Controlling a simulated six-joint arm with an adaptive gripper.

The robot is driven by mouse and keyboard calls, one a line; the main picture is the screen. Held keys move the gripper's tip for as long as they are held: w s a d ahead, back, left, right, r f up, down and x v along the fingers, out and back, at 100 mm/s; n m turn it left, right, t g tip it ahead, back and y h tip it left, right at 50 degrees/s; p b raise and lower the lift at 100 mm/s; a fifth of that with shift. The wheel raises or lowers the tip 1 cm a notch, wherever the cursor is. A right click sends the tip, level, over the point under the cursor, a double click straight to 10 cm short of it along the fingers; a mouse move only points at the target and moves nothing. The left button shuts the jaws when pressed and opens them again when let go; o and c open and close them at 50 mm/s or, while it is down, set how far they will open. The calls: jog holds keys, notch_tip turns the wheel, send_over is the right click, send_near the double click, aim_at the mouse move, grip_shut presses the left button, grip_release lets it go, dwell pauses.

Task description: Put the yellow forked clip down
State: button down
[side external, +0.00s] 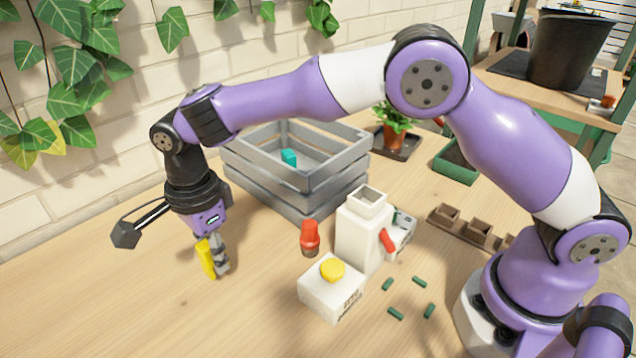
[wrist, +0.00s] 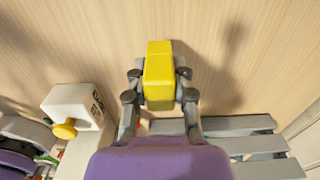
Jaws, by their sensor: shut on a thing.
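The yellow forked clip (side external: 206,258) is held in my gripper (side external: 218,268) at the left of the side view. In the wrist view the yellow clip (wrist: 159,76) sits between the two fingers of my gripper (wrist: 159,90), which are shut on it. The clip hangs upright, low over bare wood; whether it touches the table cannot be told. Its fork is not clearly visible in either view.
A grey slatted crate (side external: 300,194) with a teal block (side external: 289,157) stands behind. A white box with a yellow knob (side external: 331,292), a red-capped bottle (side external: 309,240) and a white container (side external: 362,235) stand to the right. Several green pieces (side external: 395,313) lie in front. The left tabletop (side external: 120,300) is clear.

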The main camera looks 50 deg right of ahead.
jog(key=shift+f, duration=1.45)
jog(key=c, duration=0.7)
grip_release()
jog(key=shift+f, duration=0.15)
